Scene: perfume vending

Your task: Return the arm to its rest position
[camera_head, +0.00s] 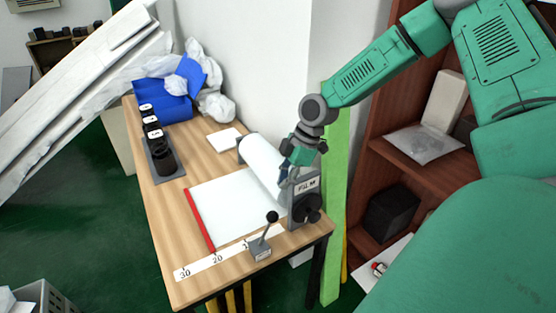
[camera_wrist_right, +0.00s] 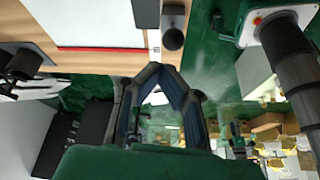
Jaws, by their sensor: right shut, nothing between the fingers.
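My right arm comes in from the upper right, and its gripper (camera_head: 286,174) hangs over the right part of the table, by the film roll. In the head view the gripper overlaps the roll's right end; I cannot tell whether it touches. In the wrist view the fingers (camera_wrist_right: 162,74) meet at their tips with nothing between them. The film roll (camera_head: 262,160) has a holder marked FILM (camera_head: 306,186) with a dark knob. A white sheet (camera_head: 225,207) with a red bar (camera_head: 199,220) lies left of it. My left gripper is not in view.
A small lever (camera_head: 262,246) stands at the table's front edge, by a numbered strip (camera_head: 200,266). A dark tray (camera_head: 165,163) with black jars is at the left. A brown shelf (camera_head: 410,159) and a green post (camera_head: 334,220) stand right of the table.

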